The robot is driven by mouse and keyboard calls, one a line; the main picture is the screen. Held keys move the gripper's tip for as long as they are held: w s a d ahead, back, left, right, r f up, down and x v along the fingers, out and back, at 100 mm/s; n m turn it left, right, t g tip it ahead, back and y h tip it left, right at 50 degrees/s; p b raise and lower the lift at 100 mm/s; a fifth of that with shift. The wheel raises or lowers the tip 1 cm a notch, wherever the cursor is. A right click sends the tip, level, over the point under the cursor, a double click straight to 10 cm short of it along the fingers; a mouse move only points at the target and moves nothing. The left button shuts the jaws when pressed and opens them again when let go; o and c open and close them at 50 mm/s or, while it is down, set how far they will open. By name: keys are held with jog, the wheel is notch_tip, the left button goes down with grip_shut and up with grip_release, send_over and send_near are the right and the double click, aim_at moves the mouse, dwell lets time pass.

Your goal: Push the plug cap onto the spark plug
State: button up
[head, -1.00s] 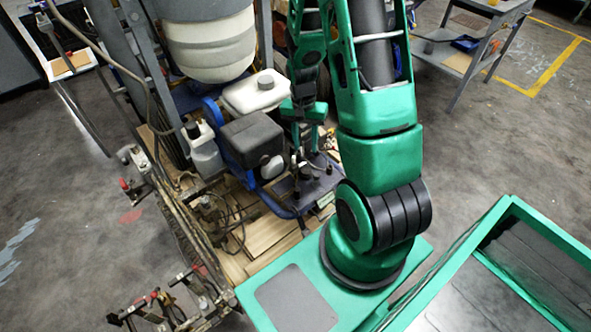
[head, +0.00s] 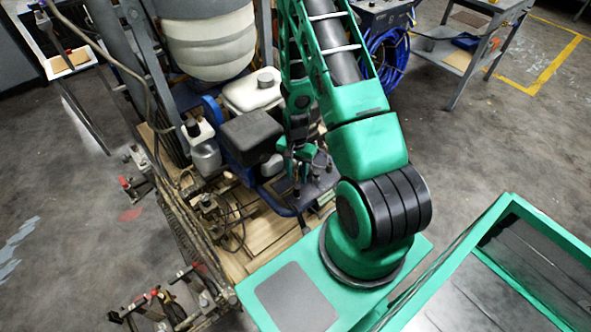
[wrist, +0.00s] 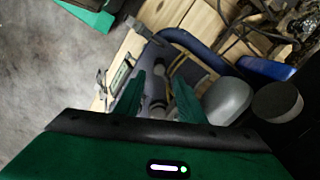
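My gripper (head: 297,168) hangs, pointing down, over the dark plate right of the small engine (head: 251,137). In the wrist view, my gripper's two dark green fingers (wrist: 159,78) stand apart. Between them, farther down, is a small grey cylindrical part (wrist: 158,88) with a pale lead beside it. I see clear gaps between it and the fingers, so nothing looks gripped. I cannot tell whether this part is the plug cap or the spark plug. Neither can be made out in the head view, where my arm and gripper cover that area.
A grey rounded engine part (wrist: 226,100) lies close right of the fingers. A blue tube (wrist: 190,45) curves beyond them. A white tank (head: 252,92) and a larger white drum (head: 210,45) stand behind the engine. Wooden boards (head: 262,236) and loose cables lie in front.

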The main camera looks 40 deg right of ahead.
aim_at(297, 187)
jog(key=shift+s+a+f, duration=0.1)
jog(key=shift+s+f, duration=0.05)
jog(key=shift+f, duration=1.45)
jog(key=shift+s+a+f, duration=0.1)
jog(key=shift+s+f, duration=0.05)
jog(key=shift+f, duration=1.45)
jog(key=shift+r, duration=0.1)
grip_shut()
